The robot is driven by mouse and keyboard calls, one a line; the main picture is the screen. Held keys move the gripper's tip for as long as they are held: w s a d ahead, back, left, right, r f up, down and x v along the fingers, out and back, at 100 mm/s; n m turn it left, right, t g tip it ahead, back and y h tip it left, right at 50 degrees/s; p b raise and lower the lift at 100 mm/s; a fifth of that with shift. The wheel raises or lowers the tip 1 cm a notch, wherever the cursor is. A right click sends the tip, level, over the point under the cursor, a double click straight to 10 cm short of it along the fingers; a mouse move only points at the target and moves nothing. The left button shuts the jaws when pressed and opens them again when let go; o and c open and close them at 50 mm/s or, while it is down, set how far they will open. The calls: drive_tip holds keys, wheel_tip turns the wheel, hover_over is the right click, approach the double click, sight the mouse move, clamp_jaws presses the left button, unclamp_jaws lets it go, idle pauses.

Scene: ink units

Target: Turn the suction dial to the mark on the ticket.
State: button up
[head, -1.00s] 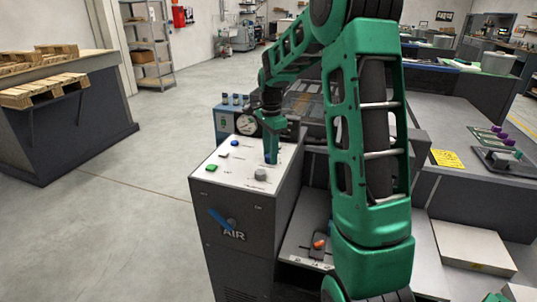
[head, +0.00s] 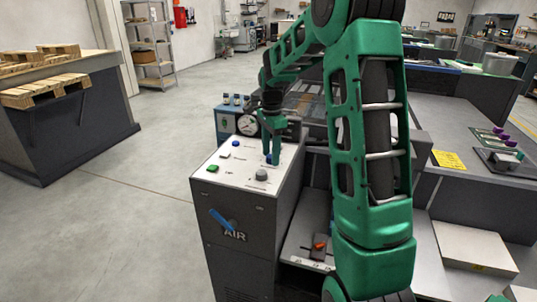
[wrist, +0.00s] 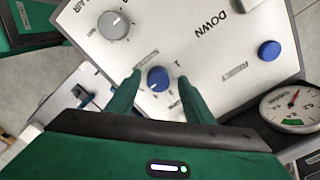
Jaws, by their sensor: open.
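A blue dial (wrist: 158,78) with a pale pointer line sits on the white top panel of the grey console. My gripper (wrist: 159,80) is open, with one finger on each side of this dial; whether they touch it I cannot tell. In the head view my gripper (head: 272,150) points down at the panel, and the blue dial (head: 268,159) shows at its fingertips. The printed label beside the dial is too small to read. A yellow paper (head: 446,158), possibly the ticket, lies on the right-hand bench; its writing is not legible.
A grey knob (wrist: 115,25) stands near the dial, by the AIR lettering. A blue button (wrist: 268,50) and a round gauge (wrist: 292,107) lie on the other side. A green button (head: 212,168) and a blue lever (head: 222,218) are on the console. Floor to the left is clear.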

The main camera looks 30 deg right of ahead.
sight(270, 156)
wheel_tip(270, 156, up, 11)
drive_tip(key=shift+f, duration=0.2)
drive_tip(key=shift+w, duration=0.1)
idle(0.5)
drive_tip(key=s+a+f+n, duration=0.1)
drive_tip(key=s+n, duration=0.3)
drive_tip(key=s, duration=0.8)
drive_tip(key=s+a+f+n, duration=0.2)
drive_tip(key=s+f+n, duration=0.1)
drive_tip(key=s, duration=0.9)
drive_tip(key=s+a+f+n, duration=0.2)
drive_tip(key=s+n, duration=0.4)
drive_tip(key=s, duration=0.6)
drive_tip(key=shift+s+f, duration=0.4)
drive_tip(key=shift+f, duration=0.2)
drive_tip(key=shift+a, duration=0.1)
